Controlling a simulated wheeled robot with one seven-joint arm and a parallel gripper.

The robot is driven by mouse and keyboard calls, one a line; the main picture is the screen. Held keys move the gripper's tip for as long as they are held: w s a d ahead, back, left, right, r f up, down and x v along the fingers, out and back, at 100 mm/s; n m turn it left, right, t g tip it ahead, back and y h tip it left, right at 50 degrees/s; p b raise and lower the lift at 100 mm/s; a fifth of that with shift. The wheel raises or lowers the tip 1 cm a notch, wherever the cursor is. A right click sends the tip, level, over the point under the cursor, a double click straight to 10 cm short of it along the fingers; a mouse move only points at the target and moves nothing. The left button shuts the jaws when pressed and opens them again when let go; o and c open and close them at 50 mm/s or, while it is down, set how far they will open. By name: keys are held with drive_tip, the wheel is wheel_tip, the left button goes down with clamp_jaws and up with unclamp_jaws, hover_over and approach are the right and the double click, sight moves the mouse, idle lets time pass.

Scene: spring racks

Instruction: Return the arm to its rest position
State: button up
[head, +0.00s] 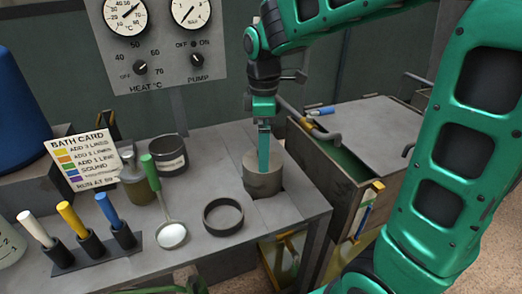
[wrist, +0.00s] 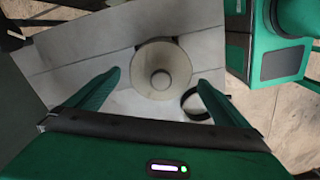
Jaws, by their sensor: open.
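My gripper (head: 264,152) points down over the work table at the centre of the head view. Its finger overlaps a round grey-brown pot (head: 262,185) there. In the wrist view my gripper (wrist: 159,79) has its two green fingers spread apart with nothing held between them. The pot (wrist: 161,86) shows from above between and beyond the fingertips, as a pale round top with a small knob or post at its centre. I cannot tell how far the fingertips are above it. My green arm reaches in from the upper right of the head view.
A dark ring (head: 223,215), a ladle (head: 170,233), a dark tin (head: 168,155), a bath card (head: 79,158) and coloured-handle tools in a rack (head: 92,247) share the table. A gauge panel (head: 157,45) stands behind. A drawer cabinet (head: 370,125) is at right.

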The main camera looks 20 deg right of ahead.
idle(0.4)
drive_tip(key=s+d+f+m, duration=0.1)
drive_tip(key=s+d+m, duration=0.7)
drive_tip(key=s+m, duration=0.2)
drive_tip(key=s+d+f+m, duration=0.2)
drive_tip(key=s+d+m, duration=0.7)
drive_tip(key=s, duration=0.4)
drive_tip(key=shift+s+m, duration=0.2)
drive_tip(key=shift+m, duration=0.3)
drive_tip(key=shift+w+f, duration=0.25)
drive_tip(key=shift+w, duration=0.4)
